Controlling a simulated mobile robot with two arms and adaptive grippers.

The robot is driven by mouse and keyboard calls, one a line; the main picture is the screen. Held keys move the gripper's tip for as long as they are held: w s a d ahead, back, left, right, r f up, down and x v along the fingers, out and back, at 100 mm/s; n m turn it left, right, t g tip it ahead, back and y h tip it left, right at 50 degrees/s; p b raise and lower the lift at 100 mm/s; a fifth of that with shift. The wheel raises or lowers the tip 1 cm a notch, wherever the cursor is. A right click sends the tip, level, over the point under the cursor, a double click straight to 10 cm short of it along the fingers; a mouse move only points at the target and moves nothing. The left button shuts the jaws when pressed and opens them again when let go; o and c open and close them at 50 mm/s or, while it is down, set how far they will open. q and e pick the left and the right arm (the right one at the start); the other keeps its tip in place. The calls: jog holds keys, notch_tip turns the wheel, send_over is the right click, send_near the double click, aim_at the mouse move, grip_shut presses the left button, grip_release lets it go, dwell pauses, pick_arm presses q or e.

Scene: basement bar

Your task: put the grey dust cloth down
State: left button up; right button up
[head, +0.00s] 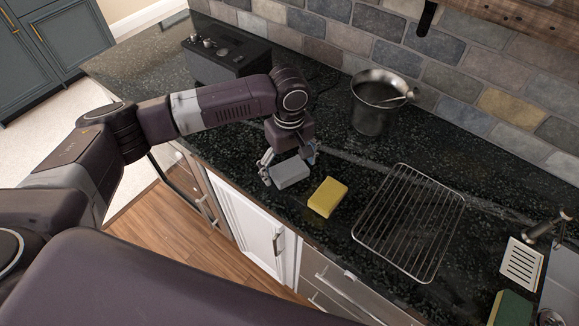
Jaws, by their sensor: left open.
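The grey dust cloth (291,174) is a small folded grey block on the dark counter, near its front edge. My left gripper (288,171) is directly over it, pointing down, with its open fingers on either side of the cloth. The cloth appears to rest on the counter; whether the fingers touch it I cannot tell. My right gripper is not in view.
A yellow sponge (327,197) lies just right of the cloth. A wire rack (409,222) lies further right, and a metal bucket (374,107) stands behind. A dark appliance (222,57) stands at the back left. A tap (548,229) is at the right edge.

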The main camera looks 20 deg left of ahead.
aim_at(289, 169)
pick_arm(q)
notch_tip(289, 169, up, 12)
jog(key=b, duration=0.2)
jog(key=shift+r, duration=0.15)
dwell(0.5)
